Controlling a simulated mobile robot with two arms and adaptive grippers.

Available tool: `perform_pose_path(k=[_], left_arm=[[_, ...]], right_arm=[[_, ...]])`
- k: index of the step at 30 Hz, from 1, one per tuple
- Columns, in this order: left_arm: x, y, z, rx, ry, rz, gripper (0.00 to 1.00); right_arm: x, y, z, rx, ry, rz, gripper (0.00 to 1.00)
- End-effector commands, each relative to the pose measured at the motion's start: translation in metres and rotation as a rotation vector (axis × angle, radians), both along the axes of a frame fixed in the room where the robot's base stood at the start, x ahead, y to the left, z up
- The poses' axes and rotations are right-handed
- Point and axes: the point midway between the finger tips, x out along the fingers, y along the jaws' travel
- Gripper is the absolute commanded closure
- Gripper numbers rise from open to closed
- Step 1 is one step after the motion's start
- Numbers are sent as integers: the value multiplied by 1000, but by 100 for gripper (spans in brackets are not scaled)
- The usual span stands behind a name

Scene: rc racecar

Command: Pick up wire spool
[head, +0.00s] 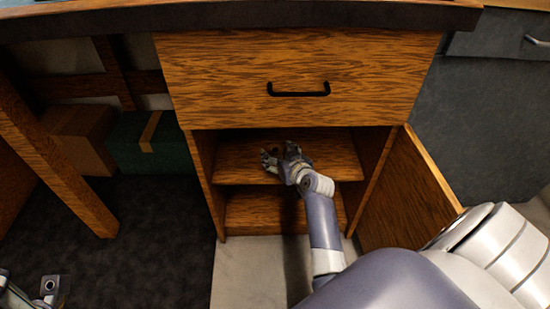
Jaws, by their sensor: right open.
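My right gripper (279,153) reaches into the open wooden cabinet, at its upper shelf (235,163). Its fingers are apart. A small dark brownish shape shows between and behind the fingertips; it may be the wire spool, but it is too small and covered to be sure. No wire spool can be made out clearly elsewhere. Part of my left gripper (38,291) shows at the bottom left corner, far from the cabinet; its fingers are not clear.
A closed drawer (225,85) with a black handle is above the shelf. The cabinet door (408,195) stands open at the right, close to my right arm. A lower shelf (255,210) looks empty where visible. A brown box (80,138) and a green box (158,155) stand at the left.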

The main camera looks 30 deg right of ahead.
Motion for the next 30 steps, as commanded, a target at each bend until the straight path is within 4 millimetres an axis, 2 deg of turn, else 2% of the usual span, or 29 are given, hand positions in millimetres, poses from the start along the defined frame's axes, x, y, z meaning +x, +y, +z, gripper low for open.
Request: perform_pose_path(k=[1, 5, 13, 14, 20, 21, 30], left_arm=[[0, 0, -7, 0, 1, 0, 72], [0, 0, -11, 0, 1, 0, 72], [0, 0, -11, 1, 2, 0, 72], [0, 0, -11, 1, 2, 0, 72], [1, 0, -11, 1, 3, 0, 72], [1, 0, -11, 1, 3, 0, 72], [1, 0, -10, 1, 3, 0, 72]], right_arm=[[7, -1, -5, 2, -2, -1, 34], [17, -3, -8, 0, -1, 0, 34], [19, -3, -8, -1, 1, -1, 34], [19, -3, -8, -1, 1, -1, 37], [19, -3, -8, -1, 1, -1, 82], [19, -3, -8, -1, 1, -1, 84], [19, -3, -7, -1, -1, -1, 84]])
